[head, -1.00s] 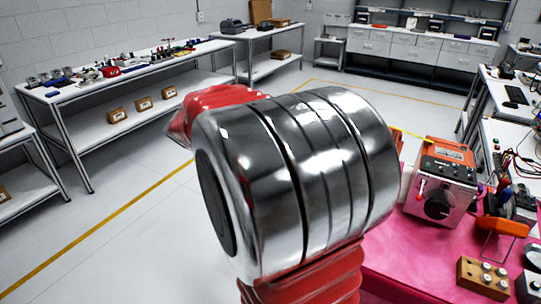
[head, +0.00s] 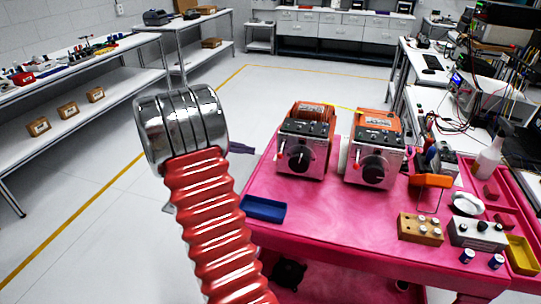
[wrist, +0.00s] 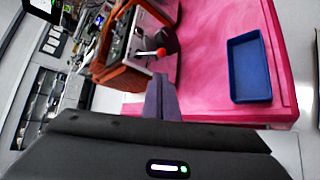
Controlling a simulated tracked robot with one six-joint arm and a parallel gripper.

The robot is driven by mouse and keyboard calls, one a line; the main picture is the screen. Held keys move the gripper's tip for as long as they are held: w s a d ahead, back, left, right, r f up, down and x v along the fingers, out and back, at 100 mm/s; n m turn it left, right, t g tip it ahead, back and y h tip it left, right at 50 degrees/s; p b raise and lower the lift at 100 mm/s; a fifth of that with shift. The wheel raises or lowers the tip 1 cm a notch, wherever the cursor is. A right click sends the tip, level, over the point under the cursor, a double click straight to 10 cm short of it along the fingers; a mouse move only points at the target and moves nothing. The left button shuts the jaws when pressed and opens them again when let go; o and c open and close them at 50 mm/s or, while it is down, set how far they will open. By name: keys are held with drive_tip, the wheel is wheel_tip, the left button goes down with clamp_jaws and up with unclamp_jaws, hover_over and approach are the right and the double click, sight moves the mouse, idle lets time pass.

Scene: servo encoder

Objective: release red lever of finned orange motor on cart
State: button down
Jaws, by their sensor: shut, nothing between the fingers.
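Two motors with orange housings and grey front faces stand side by side on the pink cart (head: 330,215). The left motor (head: 310,118) and the right motor (head: 378,128) each show a dark round dial and a small red lever at the front left. I cannot tell clearly which housing is finned. In the wrist view, an orange motor (wrist: 122,76) shows a red lever knob (wrist: 161,52) just beyond my fingertips. My gripper (wrist: 162,82) is shut and empty, apart from the lever. In the head view my gripper (head: 242,148) shows left of the left motor, partly hidden behind my arm.
A blue tray (head: 263,208) lies at the cart's left front; it also shows in the wrist view (wrist: 249,68). Floor left of the cart is clear.

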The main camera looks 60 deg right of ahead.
drive_tip(key=shift+s+d, duration=0.1)
drive_tip(key=x, duration=0.9)
drive_tip(key=shift+s+d+f, duration=0.2)
drive_tip(key=shift+s, duration=0.05)
drive_tip(key=shift+w+a, duration=0.1)
drive_tip(key=shift+w, duration=0.1)
drive_tip(key=shift+s+r, duration=0.1)
drive_tip(key=shift+s, duration=0.1)
